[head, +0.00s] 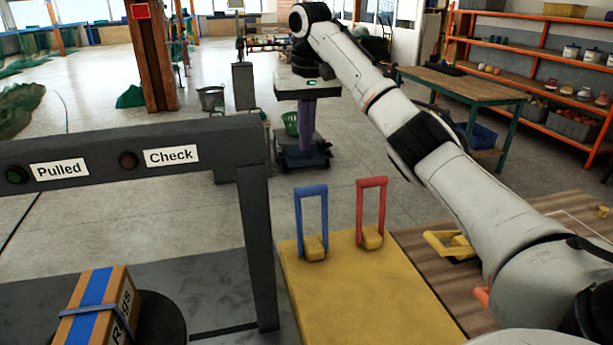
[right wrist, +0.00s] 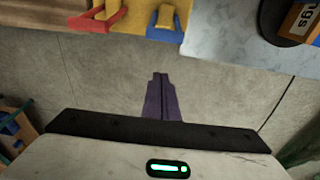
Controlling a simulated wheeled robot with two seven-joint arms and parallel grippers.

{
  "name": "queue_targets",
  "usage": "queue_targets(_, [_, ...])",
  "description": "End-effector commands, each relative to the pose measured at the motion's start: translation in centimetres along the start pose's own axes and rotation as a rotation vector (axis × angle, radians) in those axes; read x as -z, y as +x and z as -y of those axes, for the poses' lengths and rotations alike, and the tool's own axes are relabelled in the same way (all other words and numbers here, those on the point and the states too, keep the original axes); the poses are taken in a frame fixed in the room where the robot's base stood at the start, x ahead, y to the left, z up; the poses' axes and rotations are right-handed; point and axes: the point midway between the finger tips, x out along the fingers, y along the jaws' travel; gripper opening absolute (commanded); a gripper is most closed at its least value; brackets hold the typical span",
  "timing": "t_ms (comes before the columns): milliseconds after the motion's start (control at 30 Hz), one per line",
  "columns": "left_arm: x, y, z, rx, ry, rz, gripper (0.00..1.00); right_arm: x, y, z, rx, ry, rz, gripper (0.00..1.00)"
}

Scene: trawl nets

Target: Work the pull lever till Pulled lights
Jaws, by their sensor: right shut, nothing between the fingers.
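A blue lever (head: 311,215) and a red lever (head: 371,210) stand upright on a yellow plate (head: 325,295); each has a yellow block at its foot. A yellow lever (head: 447,243) lies low to the right of the plate, partly hidden by my right arm. Which one is the pull lever is not marked. The Pulled lamp (head: 16,175) is dark green and looks unlit. My right gripper (head: 307,145) points down beyond the levers, its purple fingers shut and empty. In the right wrist view, the fingers (right wrist: 161,85) are over bare floor, apart from the red lever (right wrist: 88,22) and blue lever (right wrist: 164,22). My left gripper is out of view.
A dark frame (head: 225,140) carries the lamps; the red Check lamp (head: 128,160) looks dark. A box with a blue stripe (head: 98,305) rests on a dark round stand at lower left. A wooden table (head: 460,83) and orange shelves (head: 540,50) stand behind my arm.

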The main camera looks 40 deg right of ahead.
Motion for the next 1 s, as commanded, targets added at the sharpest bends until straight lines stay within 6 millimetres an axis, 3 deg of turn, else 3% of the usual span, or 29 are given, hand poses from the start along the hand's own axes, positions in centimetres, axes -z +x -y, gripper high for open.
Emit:
queue_targets(267, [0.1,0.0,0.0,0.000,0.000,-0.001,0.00,-0.1,2.8,0.1,0.000,-0.001,0.005,0.00])
queue_targets(600, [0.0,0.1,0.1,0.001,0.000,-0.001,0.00,-0.1,10.4,-0.1,-0.004,0.000,0.004,0.00])
queue_targets(1000, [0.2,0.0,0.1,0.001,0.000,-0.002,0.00,-3.4,8.7,0.0,-0.001,-0.001,0.000,0.00])
